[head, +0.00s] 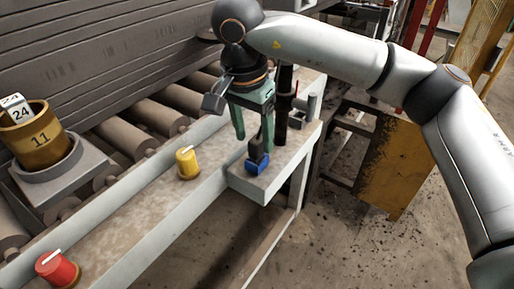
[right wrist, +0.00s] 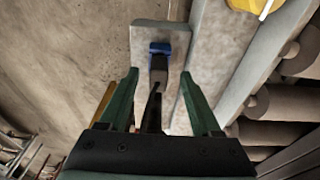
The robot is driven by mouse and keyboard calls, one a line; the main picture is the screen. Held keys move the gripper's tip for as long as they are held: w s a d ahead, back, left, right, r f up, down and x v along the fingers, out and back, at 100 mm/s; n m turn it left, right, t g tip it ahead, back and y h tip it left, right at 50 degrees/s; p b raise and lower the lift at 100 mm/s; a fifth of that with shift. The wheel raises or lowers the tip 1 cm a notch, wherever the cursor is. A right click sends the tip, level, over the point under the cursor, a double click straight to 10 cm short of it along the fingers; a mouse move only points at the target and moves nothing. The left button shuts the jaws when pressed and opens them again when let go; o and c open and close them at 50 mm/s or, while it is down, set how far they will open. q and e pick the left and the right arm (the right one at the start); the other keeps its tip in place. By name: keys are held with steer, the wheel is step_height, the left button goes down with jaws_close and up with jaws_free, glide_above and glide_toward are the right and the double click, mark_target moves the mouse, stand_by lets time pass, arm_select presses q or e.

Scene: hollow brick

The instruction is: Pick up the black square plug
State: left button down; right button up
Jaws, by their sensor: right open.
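The black plug (head: 255,148) stands at a blue square base (head: 257,163) on a small grey ledge at the side of the conveyor. In the right wrist view the black plug (right wrist: 158,68) shows just below the blue base (right wrist: 160,47). My right gripper (head: 254,137), with green fingers, is open and points down at the plug. In the right wrist view the right gripper (right wrist: 159,76) has a finger on either side of the plug, with clear gaps. Contact is not visible. The plug's lower part is partly hidden. My left gripper is not in view.
A yellow knob (head: 187,163) and a red knob (head: 57,269) stand on the conveyor rail (head: 150,210). A dark post (head: 283,105) stands close behind the gripper. The floor in front is open.

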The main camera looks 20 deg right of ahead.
mark_target(256, 139)
steer(key=f, duration=0.2)
steer(key=d+f, duration=0.1)
steer(key=shift+w+f, duration=0.25)
jaws_close()
steer(key=shift+r, duration=0.1)
